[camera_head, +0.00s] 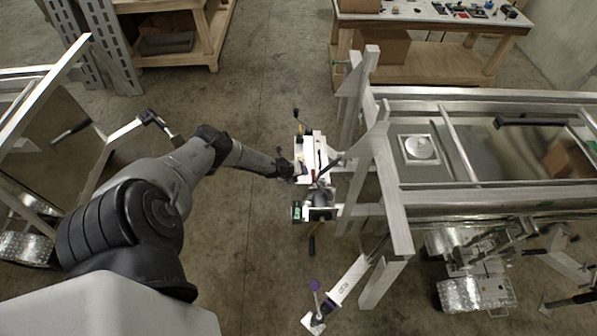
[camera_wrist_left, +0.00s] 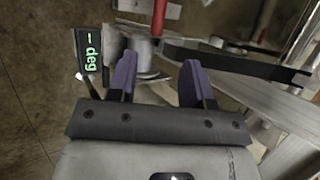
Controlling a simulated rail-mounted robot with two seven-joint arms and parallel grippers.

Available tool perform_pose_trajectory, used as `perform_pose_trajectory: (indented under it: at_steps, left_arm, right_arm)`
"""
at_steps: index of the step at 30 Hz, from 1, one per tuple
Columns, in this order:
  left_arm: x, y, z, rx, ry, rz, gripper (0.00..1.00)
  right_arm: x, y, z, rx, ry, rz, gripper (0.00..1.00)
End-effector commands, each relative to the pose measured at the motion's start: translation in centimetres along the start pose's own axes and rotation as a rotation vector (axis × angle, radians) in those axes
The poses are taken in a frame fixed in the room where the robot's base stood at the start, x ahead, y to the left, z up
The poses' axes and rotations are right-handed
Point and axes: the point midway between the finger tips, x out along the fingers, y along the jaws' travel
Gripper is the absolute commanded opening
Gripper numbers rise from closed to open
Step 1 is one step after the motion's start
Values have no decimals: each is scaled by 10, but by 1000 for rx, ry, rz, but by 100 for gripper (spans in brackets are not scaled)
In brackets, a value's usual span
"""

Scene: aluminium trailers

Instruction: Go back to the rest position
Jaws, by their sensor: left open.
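My left arm reaches in from the lower left in the head view. My left gripper (camera_head: 303,170) is at the front end of the right-hand aluminium trailer (camera_head: 388,190), by its hitch assembly (camera_head: 318,150). In the left wrist view the two purple fingers of the left gripper (camera_wrist_left: 158,78) stand apart. No held object shows between them. A round grey metal part (camera_wrist_left: 143,52) and a red handle (camera_wrist_left: 166,16) lie beyond the fingertips. Whether the fingers touch the metal part I cannot tell.
An angle gauge with a green display (camera_wrist_left: 90,50) sits close to the left finger; it also shows in the head view (camera_head: 297,212). Another trailer (camera_head: 45,110) stands left. Workbenches (camera_head: 430,20) stand behind. Bare floor (camera_head: 255,80) lies between the trailers.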

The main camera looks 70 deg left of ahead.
Motion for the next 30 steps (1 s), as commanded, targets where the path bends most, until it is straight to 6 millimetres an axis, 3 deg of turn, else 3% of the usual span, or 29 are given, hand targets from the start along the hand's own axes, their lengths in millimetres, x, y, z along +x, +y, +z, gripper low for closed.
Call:
perform_pose_trajectory:
  at_steps: [20,27,30]
  left_arm:
    - [0,0,2,14,-12,-2,46]
    - [-6,-7,41,14,-270,-34,46]
    - [-12,-23,38,-37,-383,-66,46]
  right_arm:
    - [0,2,0,-5,-1,4,60]
    - [0,0,0,0,0,0,60]
    - [0,0,0,1,0,-1,60]
